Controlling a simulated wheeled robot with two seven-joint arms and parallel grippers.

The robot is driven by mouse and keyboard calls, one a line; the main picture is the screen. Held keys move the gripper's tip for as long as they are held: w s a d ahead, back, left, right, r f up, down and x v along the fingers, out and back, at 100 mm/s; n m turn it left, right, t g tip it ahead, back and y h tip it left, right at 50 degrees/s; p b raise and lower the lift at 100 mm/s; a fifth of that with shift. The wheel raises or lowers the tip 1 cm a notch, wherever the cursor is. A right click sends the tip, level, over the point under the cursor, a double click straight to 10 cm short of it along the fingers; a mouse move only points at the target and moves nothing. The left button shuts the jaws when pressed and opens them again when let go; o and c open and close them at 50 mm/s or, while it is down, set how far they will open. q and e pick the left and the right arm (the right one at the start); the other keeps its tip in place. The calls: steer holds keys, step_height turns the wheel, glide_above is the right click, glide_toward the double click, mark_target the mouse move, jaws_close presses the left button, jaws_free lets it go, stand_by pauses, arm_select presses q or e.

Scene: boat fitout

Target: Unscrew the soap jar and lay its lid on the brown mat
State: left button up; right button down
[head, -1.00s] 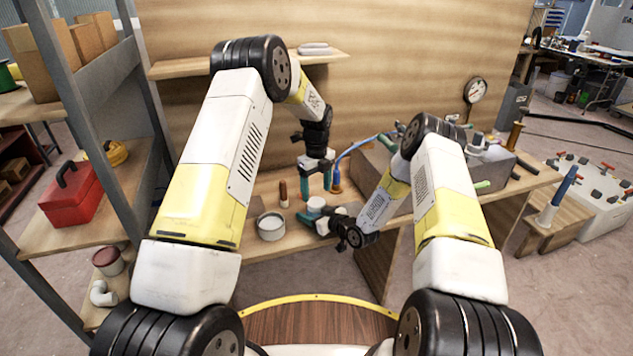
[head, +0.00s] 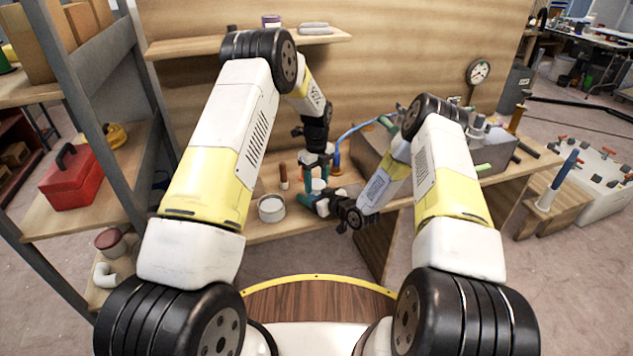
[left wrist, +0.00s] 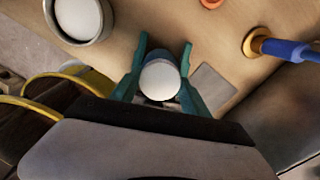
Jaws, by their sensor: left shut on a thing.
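The soap jar's round white lid (left wrist: 160,80) lies between the teal fingers of my left gripper (left wrist: 161,75) in the left wrist view. A little blue shows behind the lid. In the head view my left gripper (head: 317,178) points down and is shut on the lid (head: 317,186). My right gripper (head: 312,203) lies low beside the jar, from the right. Whether its jaws grip the jar's body is hidden. A flat grey-brown square (left wrist: 212,86), probably the mat, lies bare to the right of the jar in the wrist view.
A pale open tin (head: 271,208) stands left of the jar. A red-brown handled tool (head: 283,177) stands behind the tin. A blue-handled item with a brass base (head: 336,162) stands behind my left gripper. A grey box (head: 490,153) stands to the right on the bench.

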arm_select(q)
steer(key=n, duration=0.6)
steer(key=shift+d+n, duration=0.1)
steer(key=shift+n, duration=0.3)
steer(key=o, duration=1.5)
step_height(320, 180, up, 4)
steer(key=shift+r, duration=0.2)
step_height(320, 180, up, 3)
steer(key=shift+r+m, duration=0.15)
steer(key=shift+m, duration=0.95)
steer(key=shift+c, duration=0.3)
steer(key=shift+f, duration=3.85)
